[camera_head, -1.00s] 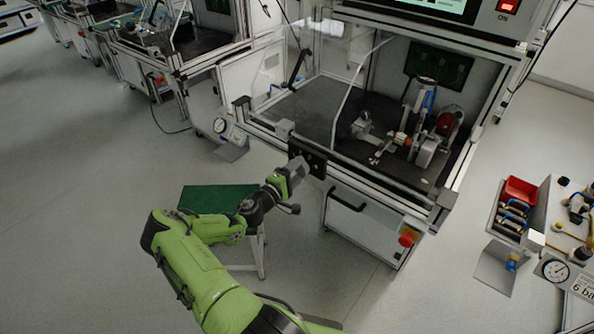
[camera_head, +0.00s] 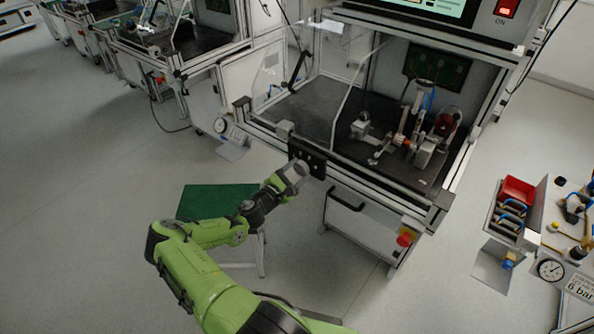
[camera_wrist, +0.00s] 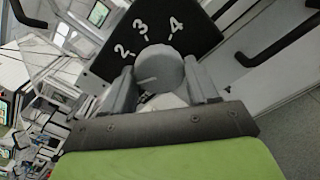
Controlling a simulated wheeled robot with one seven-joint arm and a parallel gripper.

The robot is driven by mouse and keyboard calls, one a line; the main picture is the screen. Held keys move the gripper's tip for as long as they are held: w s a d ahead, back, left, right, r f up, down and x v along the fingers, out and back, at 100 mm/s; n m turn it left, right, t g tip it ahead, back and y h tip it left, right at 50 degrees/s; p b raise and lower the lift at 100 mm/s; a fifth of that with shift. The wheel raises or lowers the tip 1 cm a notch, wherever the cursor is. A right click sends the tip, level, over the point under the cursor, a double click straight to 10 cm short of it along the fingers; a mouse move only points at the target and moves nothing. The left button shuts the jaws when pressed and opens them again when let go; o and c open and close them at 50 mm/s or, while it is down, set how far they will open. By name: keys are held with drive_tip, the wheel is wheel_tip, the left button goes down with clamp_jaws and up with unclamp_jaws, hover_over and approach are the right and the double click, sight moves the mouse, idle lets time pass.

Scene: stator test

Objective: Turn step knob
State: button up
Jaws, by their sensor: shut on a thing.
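The step knob (camera_wrist: 158,70) is a round grey dial on a black panel (camera_wrist: 101,62) with white numerals 2, 3 and 4 above it in the wrist view. A pale line on its face lies towards the left. My gripper (camera_wrist: 161,77) is shut on the knob, with one grey finger on each side. Other numerals, if any, are hidden behind the fingers. In the head view, my gripper (camera_head: 297,169) is at the black panel (camera_head: 310,150) on the front of the test station. The knob is hidden there by the gripper.
The station's black worktop (camera_head: 300,105) and its stator fixture lie behind the panel. A black drawer handle (camera_head: 346,199) and a red emergency button (camera_head: 404,239) are below and to the right.

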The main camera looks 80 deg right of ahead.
drive_tip(key=shift+f+n, duration=0.1)
drive_tip(key=shift+n, duration=0.5)
drive_tip(key=o, duration=1.1)
drive_tip(key=shift+c, duration=0.2)
drive_tip(key=p+v, duration=0.1)
drive_tip(key=v, duration=1.5)
